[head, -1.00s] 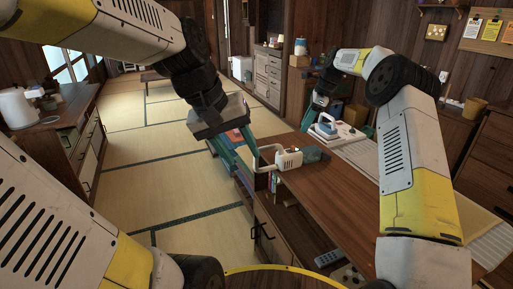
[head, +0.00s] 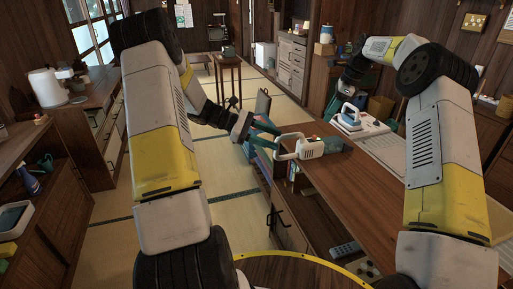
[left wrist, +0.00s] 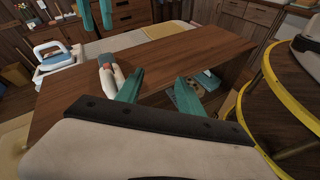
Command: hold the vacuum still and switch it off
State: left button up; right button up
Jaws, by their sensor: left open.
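The vacuum looks like a small white handheld body (head: 310,148) with a loop handle and a red spot on top. In the left wrist view the vacuum lies just left of the left gripper's fingers (left wrist: 160,88); contact cannot be told. My right gripper (left wrist: 96,14) has two teal fingers apart, beyond the table near the iron; its tips are partly hidden in the head view.
A blue-and-white iron (head: 349,115) stands on a white base at the table's far side. The brown table (head: 365,190) is mostly bare, with a dark remote (head: 345,249) lower down. Books stand under its left end. Tatami floor (head: 110,240) is open to the left.

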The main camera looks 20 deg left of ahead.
pick_arm(q)
jog(key=w+a+f+n+t+h, duration=0.35)
jog(key=w+a+f+n, duration=0.25)
jog(key=f, duration=0.2)
jog(key=shift+t+y, duration=0.35)
jog(key=shift+t, duration=0.3)
jog(key=x, duration=0.7)
jog(key=shift+s+d+f, duration=0.1)
jog(key=shift+s+d, duration=0.05)
grip_shut()
dwell(0.4)
